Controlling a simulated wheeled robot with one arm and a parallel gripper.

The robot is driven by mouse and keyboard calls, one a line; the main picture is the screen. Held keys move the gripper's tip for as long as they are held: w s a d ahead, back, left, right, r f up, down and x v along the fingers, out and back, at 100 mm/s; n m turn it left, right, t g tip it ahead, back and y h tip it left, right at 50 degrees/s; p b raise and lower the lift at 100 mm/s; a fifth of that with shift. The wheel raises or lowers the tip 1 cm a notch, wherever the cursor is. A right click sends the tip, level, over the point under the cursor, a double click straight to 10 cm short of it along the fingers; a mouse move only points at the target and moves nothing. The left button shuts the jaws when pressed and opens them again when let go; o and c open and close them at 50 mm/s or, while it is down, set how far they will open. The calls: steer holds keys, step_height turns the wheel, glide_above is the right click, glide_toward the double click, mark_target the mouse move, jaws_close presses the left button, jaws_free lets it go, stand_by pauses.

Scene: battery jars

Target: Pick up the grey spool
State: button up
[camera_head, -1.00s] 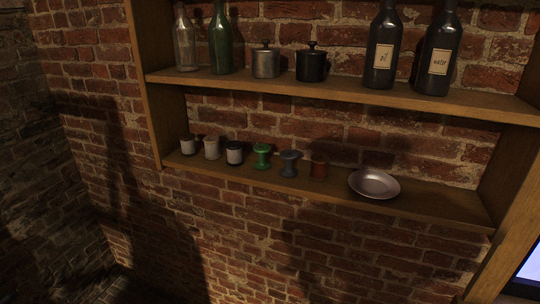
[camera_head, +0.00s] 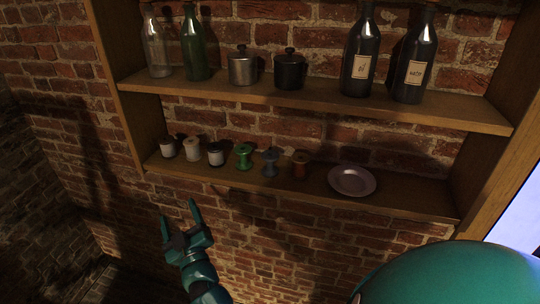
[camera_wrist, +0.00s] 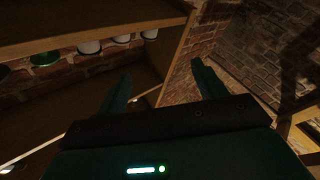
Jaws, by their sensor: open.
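The grey spool (camera_head: 270,163) stands upright on the lower shelf (camera_head: 400,198) in the head view, between a green spool (camera_head: 243,158) and a reddish-brown spool (camera_head: 300,164). My gripper (camera_head: 177,209) is open and empty, below and to the left of the grey spool, in front of the brick wall and apart from the shelf. In the wrist view my open gripper (camera_wrist: 161,70) has nothing between its fingers. The green spool (camera_wrist: 45,58) shows at the upper left there. A dark shape at that view's left edge is too cut off to identify.
Several pale jars or spools, one here (camera_head: 216,155), stand left of the green spool. A shallow plate (camera_head: 352,180) lies right of the brown spool. The upper shelf (camera_head: 320,106) holds bottles and lidded pots. A wooden side post (camera_head: 122,90) bounds the shelf's left end.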

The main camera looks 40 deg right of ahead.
steer(key=s+d+r+m+g+h+p, duration=0.2)
steer(key=s+d+r+m+g+h, duration=0.2)
steer(key=d+r+m+h, duration=0.4)
steer(key=m+g+h+p, duration=0.1)
steer(key=m+g+h, duration=0.3)
steer(key=m+g, duration=0.2)
glide_toward(271, 152)
steer(key=b+x, duration=0.2)
steer(key=x, duration=0.1)
steer(key=shift+w+d+r, duration=0.1)
steer(key=shift+d+r, duration=0.05)
steer(key=shift+d, duration=0.05)
steer(key=shift+w+d+t+y, duration=0.3)
steer(key=shift+w+d+t, duration=0.1)
steer(key=shift+w+d, duration=0.1)
steer(key=p+x, duration=0.3)
steer(key=x, duration=0.1)
steer(key=shift+s+d+p, duration=0.2)
steer(key=shift+d+p, duration=0.05)
steer(key=shift+p, duration=0.15)
steer(key=shift+w+d, duration=0.35)
steer(key=c, duration=1.1)
